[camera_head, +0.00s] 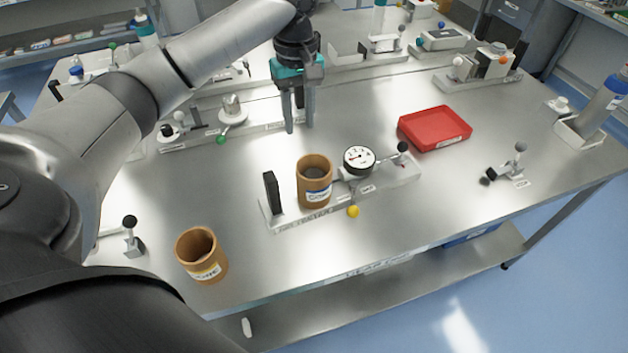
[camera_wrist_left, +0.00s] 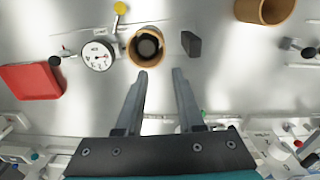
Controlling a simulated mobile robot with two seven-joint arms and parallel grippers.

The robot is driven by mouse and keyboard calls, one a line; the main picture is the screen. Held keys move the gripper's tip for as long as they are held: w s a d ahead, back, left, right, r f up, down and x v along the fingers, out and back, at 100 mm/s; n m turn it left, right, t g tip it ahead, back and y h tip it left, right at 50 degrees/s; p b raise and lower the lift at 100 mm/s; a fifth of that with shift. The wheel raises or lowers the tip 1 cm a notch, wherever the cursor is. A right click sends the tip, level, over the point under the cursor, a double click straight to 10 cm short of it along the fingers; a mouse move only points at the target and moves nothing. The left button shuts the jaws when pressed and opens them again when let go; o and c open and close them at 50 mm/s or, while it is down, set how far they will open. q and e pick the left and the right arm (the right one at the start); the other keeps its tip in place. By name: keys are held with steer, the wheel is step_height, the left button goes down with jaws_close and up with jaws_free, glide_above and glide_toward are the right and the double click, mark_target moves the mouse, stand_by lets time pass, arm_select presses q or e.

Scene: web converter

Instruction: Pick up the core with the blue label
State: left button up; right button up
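The core with the blue label (camera_head: 317,194) is a tan, open cylinder. It stands upright on a grey gauge fixture (camera_head: 348,194) near the table's front, between a black upright block and a round dial. In the left wrist view, the core (camera_wrist_left: 146,47) shows from above, just beyond the fingertips. My left gripper (camera_head: 300,125) is above the table behind the core, fingers pointing down, apart and empty. Its fingers also show spread in the left wrist view (camera_wrist_left: 160,76). My right gripper is not in view.
A second tan core (camera_head: 202,258) with a yellowish label stands at the front left; it also shows in the wrist view (camera_wrist_left: 264,12). A red tray (camera_head: 435,129) lies to the right. The dial (camera_head: 359,160) and a yellow knob (camera_head: 353,211) are close to the blue-label core.

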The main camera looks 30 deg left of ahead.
arm_select(q)
glide_toward(298, 167)
step_height(298, 167, down, 2)
steer(key=s+d, duration=0.2)
steer(key=f, duration=0.5)
steer(key=shift+s+a+f, duration=0.1)
steer(key=shift+a+f, duration=0.05)
steer(key=shift+a, duration=0.1)
jaws_close()
stand_by(1.0)
